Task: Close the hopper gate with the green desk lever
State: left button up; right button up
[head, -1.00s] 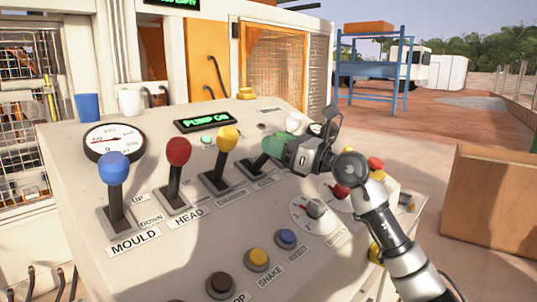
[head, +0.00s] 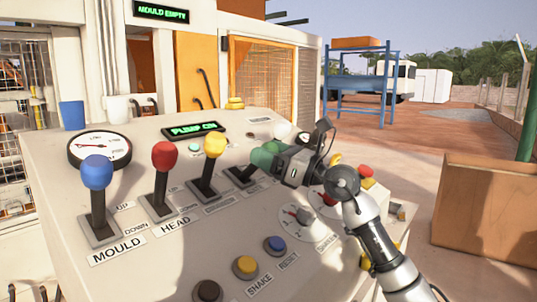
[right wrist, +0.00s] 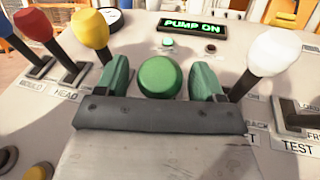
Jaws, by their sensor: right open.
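The green desk lever stands on the sloping control desk; its round green knob (right wrist: 160,77) is in the middle of the right wrist view. In the head view the knob (head: 262,156) is partly covered by my right gripper (head: 277,160). In the right wrist view, my right gripper's (right wrist: 161,76) two green-faced fingers stand one on each side of the knob. The gripper is open, with narrow gaps beside the knob. The lever's shaft is mostly hidden. I cannot pick out the hopper gate. My left gripper is not in view.
The desk (head: 150,262) also carries blue (head: 97,175), red (head: 164,158) and yellow (head: 214,146) levers to the left. A white-knobbed lever (right wrist: 273,48) stands right of my gripper. Dials and push buttons sit nearer the front. A display (head: 195,130) reads PUMP ON.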

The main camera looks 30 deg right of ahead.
jog(key=b+v, duration=0.2)
jog(key=v, duration=0.2)
jog(key=b+v, duration=0.2)
jog(key=v, duration=0.3)
jog(key=shift+s+d+f, duration=0.15)
jog(key=shift+s+f, duration=0.1)
jog(key=shift+f, duration=0.05)
jog(key=shift+s+d, duration=0.35)
jog(key=shift+s, duration=0.15)
jog(key=w+a+r+p, duration=0.1)
jog(key=w+a+p, duration=0.1)
jog(key=p, duration=0.1)
jog(key=w+a+r+g+h+p, duration=0.1)
jog(key=w+p, duration=0.2)
jog(key=w+a+r+g+p, duration=0.1)
jog(key=w+a+p, duration=0.1)
jog(key=w+p, duration=0.1)
jog(key=shift+a+r+h, duration=0.3)
jog(key=shift+w+a+f+p, duration=0.2)
jog(key=shift+w+a+p, duration=0.1)
jog(key=shift+w, duration=0.15)
